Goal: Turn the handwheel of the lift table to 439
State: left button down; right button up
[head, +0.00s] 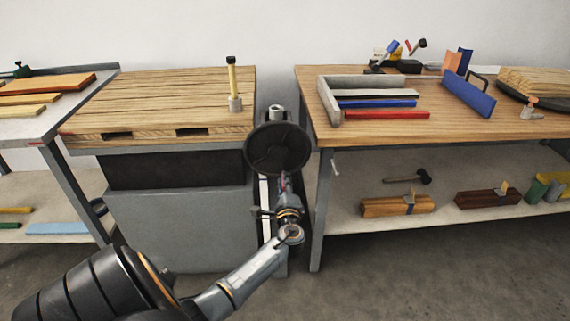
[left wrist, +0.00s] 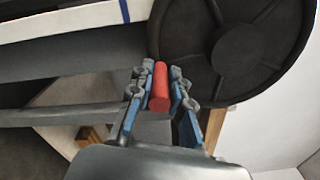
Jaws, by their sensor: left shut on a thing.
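The handwheel (head: 278,148) is a dark round disc with a central hub, at the right front corner of the lift table (head: 180,225). In the left wrist view the wheel (left wrist: 262,50) fills the upper right. My left gripper (head: 285,180) is at the lower rim of the wheel in the head view. In the left wrist view its blue-grey fingers (left wrist: 160,84) are shut on the red handle (left wrist: 160,92) of the wheel, one finger on each side. The handle is hidden in the head view. No readable number shows. My right gripper is not in view.
A yellow post with a dark top (head: 232,78) stands on the lift table's wooden top. A workbench (head: 430,125) with tools and coloured bars stands close on the right, leaving a narrow gap. Another bench (head: 70,110) with boards is on the left.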

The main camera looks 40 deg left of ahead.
pick_arm(q)
jog(key=shift+s+f, duration=0.1)
jog(key=shift+f, duration=0.15)
jog(key=c, duration=1.3)
grip_release()
jog(key=shift+o, duration=0.2)
jog(key=shift+r, duration=0.15)
jog(key=v, duration=1.2)
